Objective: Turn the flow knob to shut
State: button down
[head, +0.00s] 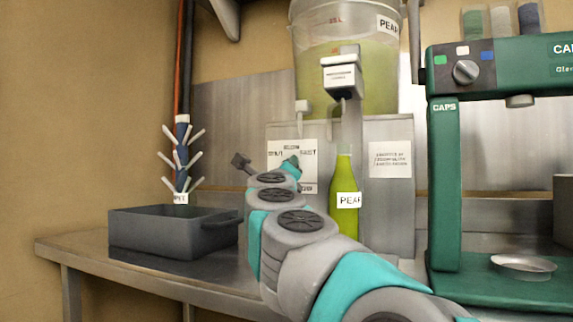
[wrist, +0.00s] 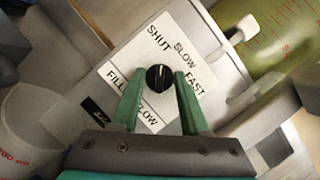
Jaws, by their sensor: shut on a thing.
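The flow knob (wrist: 159,77) is black and round with a white pointer mark. It sits on a white label plate (wrist: 120,77) printed SHUT, SLOW and FAST, which appears tilted in the wrist view. The mark points roughly up in that view, toward the SHUT and SLOW words; I cannot tell exactly which. My gripper (wrist: 159,82) has its green fingers on both sides of the knob, shut on it. In the head view the label plate (head: 283,150) is on the grey filler panel, and my arm hides the knob and fingertips.
A green-filled bottle labelled PEAR (head: 344,205) stands under the filler spout, right beside my arm. A clear PEAR bucket (head: 350,85) is above. A grey bin (head: 165,235) and bottle tree (head: 182,165) are left; a green CAPS machine (head: 445,180) is right.

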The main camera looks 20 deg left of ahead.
jog(key=shift+r, duration=0.1)
jog(key=shift+c, duration=2.1)
grip_release()
jog(key=b+v, duration=0.1)
jog(key=v, duration=0.7)
